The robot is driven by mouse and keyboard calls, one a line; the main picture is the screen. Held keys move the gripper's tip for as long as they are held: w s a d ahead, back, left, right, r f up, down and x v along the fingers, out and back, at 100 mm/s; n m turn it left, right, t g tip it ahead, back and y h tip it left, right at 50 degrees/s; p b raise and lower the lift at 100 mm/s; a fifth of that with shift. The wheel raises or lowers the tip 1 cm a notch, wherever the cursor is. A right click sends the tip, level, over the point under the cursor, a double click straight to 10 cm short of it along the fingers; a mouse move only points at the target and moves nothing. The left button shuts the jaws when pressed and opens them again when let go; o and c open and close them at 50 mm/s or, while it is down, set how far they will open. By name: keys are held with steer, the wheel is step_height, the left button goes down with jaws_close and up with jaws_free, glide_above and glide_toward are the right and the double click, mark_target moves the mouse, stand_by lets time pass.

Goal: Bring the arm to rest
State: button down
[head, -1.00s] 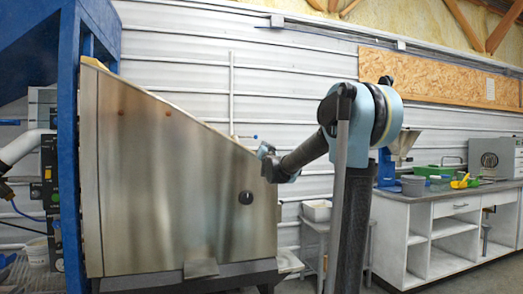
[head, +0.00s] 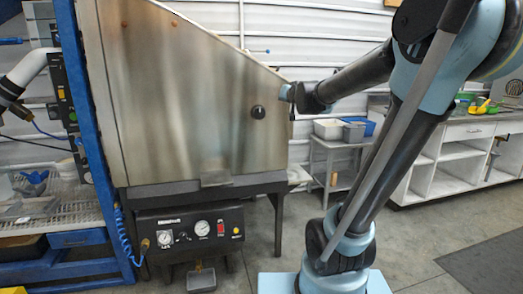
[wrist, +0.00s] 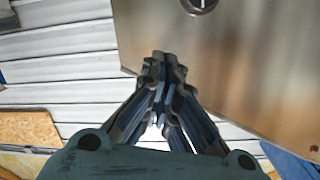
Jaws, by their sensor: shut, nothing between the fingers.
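My gripper (wrist: 160,75) shows in the wrist view with its dark fingers together and nothing between them. The steel side of the hopper (wrist: 240,60) fills the right of that view, with a round knob at the top. In the head view the steel hopper (head: 200,100) stands left of my arm. My arm reaches left from its shoulder, and its wrist end is at the hopper's right edge. The fingers cannot be made out there. I cannot tell whether the arm touches the hopper.
A control panel (head: 190,232) with gauges sits under the hopper. A blue frame (head: 85,150) stands at the left. A small side table (head: 340,146) with bins and a white workbench (head: 445,165) stand behind my arm. Grey floor is open at the lower right.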

steer(key=s+d+f+g+h, duration=0.1)
steer(key=s+d+f+g, duration=0.2)
steer(key=s+f, duration=0.8)
steer(key=s+d+f+n+g+h, duration=0.1)
steer(key=s+d+f+g, duration=0.2)
steer(key=s+f+g, duration=0.3)
steer(key=s+d+f+g+h, duration=0.1)
steer(key=s+d+f+g, duration=0.2)
steer(key=s+f, duration=1.3)
steer(key=s+g, duration=0.1)
steer(key=s, duration=0.4)
steer(key=shift+s+d+n+g, duration=0.25)
steer(key=shift+d+n+g, duration=0.05)
steer(key=shift+g, duration=0.1)
steer(key=shift+w+f, duration=0.25)
steer(key=shift+w, duration=0.25)
